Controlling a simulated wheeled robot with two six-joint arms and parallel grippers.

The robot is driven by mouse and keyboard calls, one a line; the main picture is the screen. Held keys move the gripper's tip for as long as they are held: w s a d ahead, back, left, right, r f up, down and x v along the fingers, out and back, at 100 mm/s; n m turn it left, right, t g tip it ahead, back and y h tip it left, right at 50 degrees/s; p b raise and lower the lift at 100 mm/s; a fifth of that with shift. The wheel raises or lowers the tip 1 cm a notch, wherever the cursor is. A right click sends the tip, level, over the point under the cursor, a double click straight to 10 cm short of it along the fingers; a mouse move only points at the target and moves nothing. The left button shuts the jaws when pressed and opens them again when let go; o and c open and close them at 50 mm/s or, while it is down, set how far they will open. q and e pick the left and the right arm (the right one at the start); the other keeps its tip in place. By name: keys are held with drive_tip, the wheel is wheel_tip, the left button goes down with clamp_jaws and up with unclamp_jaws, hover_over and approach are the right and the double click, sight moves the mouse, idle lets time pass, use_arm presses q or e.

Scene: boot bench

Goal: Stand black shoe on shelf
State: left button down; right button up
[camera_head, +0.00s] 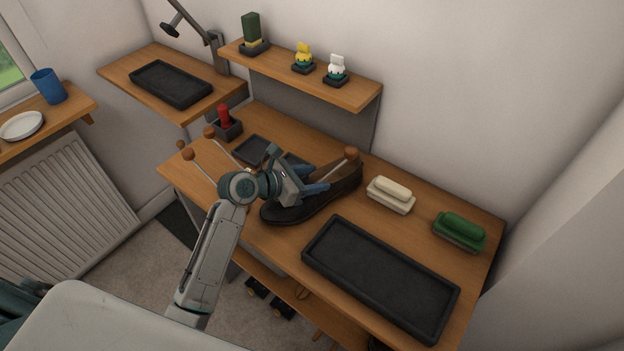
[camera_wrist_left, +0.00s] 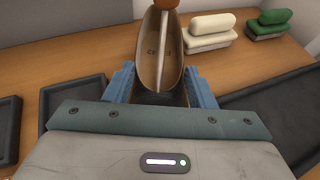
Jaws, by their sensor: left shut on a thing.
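The black shoe (camera_head: 310,204) lies on the wooden bench, its toe toward the lower left and its heel toward the upper right. A wooden shoe tree with a round knob (camera_head: 351,153) sticks out of its heel end. My left gripper (camera_head: 318,186) is shut on the shoe, its blue fingers at the shoe's sides. In the left wrist view the shoe's opening (camera_wrist_left: 151,62) shows between the two fingers; the toe is hidden. A wooden shelf (camera_head: 290,73) is on the wall above the bench, and a lower shelf (camera_head: 285,290) runs under it. My right gripper is not in view.
A black tray (camera_head: 450,315) takes up the bench front right. A cream brush (camera_head: 390,195) and a green brush (camera_head: 459,232) stand behind it. Knobbed rods (camera_head: 209,132) and a red-handled item (camera_head: 224,116) are at left. Small ornaments (camera_head: 303,60) occupy the wall shelf.

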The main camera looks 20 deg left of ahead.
use_arm(q)
drive_tip(key=shift+f, duration=0.7)
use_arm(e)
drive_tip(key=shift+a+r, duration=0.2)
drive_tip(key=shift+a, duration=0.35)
use_arm(q)
drive_tip(key=c, duration=0.6)
unclamp_jaws()
drive_tip(key=shift+s, duration=0.1)
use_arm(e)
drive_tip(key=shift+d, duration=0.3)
